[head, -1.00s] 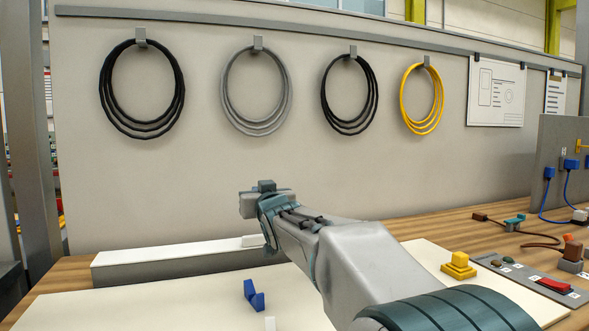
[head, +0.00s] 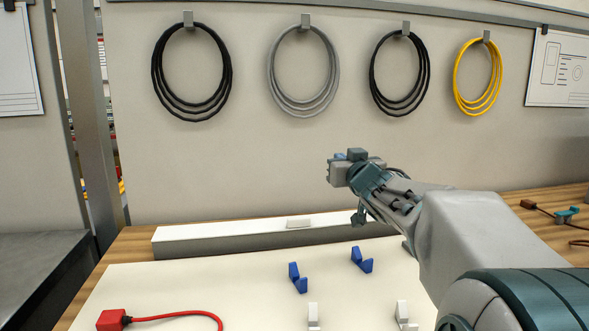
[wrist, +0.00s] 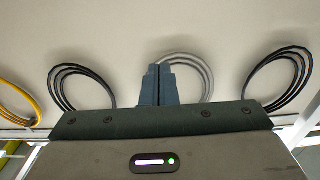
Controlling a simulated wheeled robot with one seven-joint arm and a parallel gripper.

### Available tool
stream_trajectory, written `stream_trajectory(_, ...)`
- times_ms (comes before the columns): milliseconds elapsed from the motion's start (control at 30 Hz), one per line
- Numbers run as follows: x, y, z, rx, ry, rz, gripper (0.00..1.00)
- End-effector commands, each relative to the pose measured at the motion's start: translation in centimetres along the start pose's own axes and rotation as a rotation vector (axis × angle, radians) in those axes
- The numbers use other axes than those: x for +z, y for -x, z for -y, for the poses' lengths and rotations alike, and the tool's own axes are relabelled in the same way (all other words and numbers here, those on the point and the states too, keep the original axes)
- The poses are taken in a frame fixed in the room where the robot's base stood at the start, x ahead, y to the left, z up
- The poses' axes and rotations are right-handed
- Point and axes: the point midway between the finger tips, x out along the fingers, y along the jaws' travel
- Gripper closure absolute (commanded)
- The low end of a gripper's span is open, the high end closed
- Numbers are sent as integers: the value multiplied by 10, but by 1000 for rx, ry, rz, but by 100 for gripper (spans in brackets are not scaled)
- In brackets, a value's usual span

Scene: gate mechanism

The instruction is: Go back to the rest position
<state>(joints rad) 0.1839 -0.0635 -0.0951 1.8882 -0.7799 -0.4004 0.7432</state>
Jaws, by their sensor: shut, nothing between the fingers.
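My gripper (wrist: 159,84) shows in the wrist view with its two blue-grey fingers together and nothing between them. In the head view my arm reaches up from the lower right, and its gripper end (head: 350,168) is raised above the workbench, in front of the grey back panel (head: 260,160). It appears clear of the bench and of the things on it. The fingers are largely hidden behind the wrist in the head view.
A white-topped ledge (head: 220,236) runs along the bench's back. On the white board (head: 230,285) are blue clips (head: 297,279), white clips (head: 313,318) and a red plug (head: 112,320) with its cable. Several coiled cables (head: 190,110) hang on the panel. Air around the gripper is free.

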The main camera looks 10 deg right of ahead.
Motion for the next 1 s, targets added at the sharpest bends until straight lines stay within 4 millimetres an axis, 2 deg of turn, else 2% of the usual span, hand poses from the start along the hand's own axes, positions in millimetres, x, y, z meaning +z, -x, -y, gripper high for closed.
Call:
stream_trajectory(167, -8, 11, 0, 50, -8, 65, 100)
stream_trajectory(267, -8, 28, 0, 109, -15, 166, 100)
stream_trajectory(367, -1, 53, 4, 164, -21, 301, 100)
stream_trajectory(567, 22, 117, 22, 211, -25, 608, 100)
stream_trajectory(900, 48, 257, 76, 110, -16, 1150, 100)
stream_trajectory(1000, 52, 289, 88, 63, -14, 1259, 100)
